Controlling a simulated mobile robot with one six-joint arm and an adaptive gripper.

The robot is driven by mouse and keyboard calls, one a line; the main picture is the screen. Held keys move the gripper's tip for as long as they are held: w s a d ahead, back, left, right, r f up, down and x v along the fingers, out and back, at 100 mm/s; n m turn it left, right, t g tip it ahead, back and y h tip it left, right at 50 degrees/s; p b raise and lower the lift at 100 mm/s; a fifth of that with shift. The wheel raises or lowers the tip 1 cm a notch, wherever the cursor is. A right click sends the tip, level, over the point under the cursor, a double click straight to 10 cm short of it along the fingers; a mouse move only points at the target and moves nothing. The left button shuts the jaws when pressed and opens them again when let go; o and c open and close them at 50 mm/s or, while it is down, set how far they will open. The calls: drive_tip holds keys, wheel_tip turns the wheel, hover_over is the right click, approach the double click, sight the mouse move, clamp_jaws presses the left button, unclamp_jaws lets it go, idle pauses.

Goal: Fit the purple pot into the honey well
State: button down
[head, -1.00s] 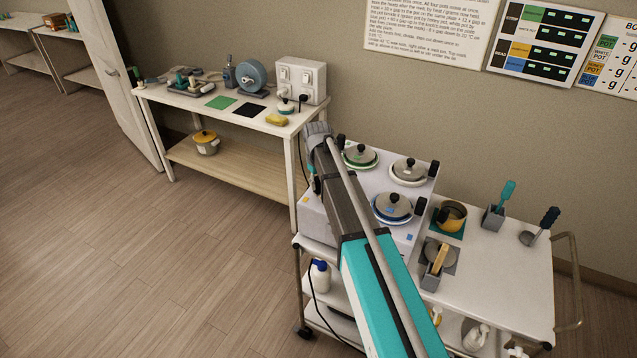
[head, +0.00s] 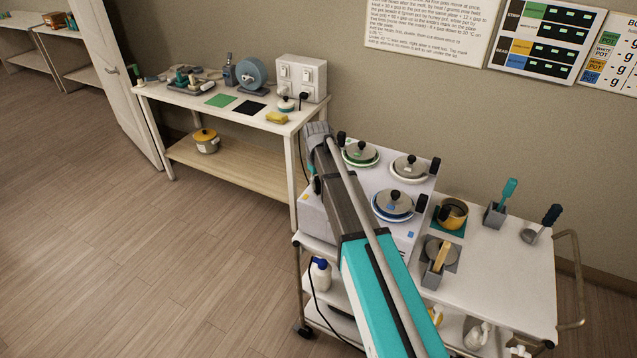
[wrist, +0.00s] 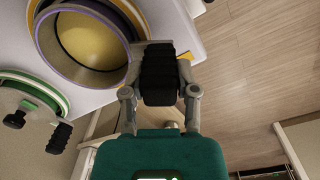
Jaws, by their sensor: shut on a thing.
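The purple pot (wrist: 67,69) shows in the wrist view as an open round pot with a thin purple rim and a yellowish inside. My gripper (wrist: 158,72) is shut on its black handle (wrist: 158,84). A yellow and white ring (wrist: 126,14), which looks like the honey well, curves around the pot's far side. The pot lies within or just above this ring; I cannot tell if it is fully seated. In the head view my arm hides the pot, this well and my fingertips.
The warmer (head: 414,223) also holds a green-ringed lidded pot (head: 359,153), a white-ringed one (head: 409,168) and a blue-ringed one (head: 393,204). Right of it on the cart stand a yellow pot (head: 452,215), a teal-handled tool (head: 509,190) and a ladle (head: 546,222). A side table (head: 185,99) stands behind.

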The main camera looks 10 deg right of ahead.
drive_tip(key=shift+f, duration=0.2)
drive_tip(key=shift+c, duration=1.5)
unclamp_jaws()
drive_tip(key=shift+r, duration=0.35)
drive_tip(key=shift+a+r+p, duration=0.1)
drive_tip(key=shift+r+p, duration=3.4)
drive_tip(key=shift+p, duration=0.15)
drive_tip(key=shift+r, duration=0.2)
drive_tip(key=s+d+f+m+b, duration=0.1)
drive_tip(key=s+d+f+b, duration=0.1)
drive_tip(key=s, duration=0.6)
drive_tip(key=s+d+f+m+b, duration=0.2)
drive_tip(key=s+f+b, duration=0.2)
drive_tip(key=s, duration=0.5)
drive_tip(key=s+d+f+m+b, duration=0.2)
drive_tip(key=s+f+b, duration=0.1)
drive_tip(key=s, duration=0.5)
drive_tip(key=shift+s+f, duration=0.15)
drive_tip(key=shift+f, duration=0.15)
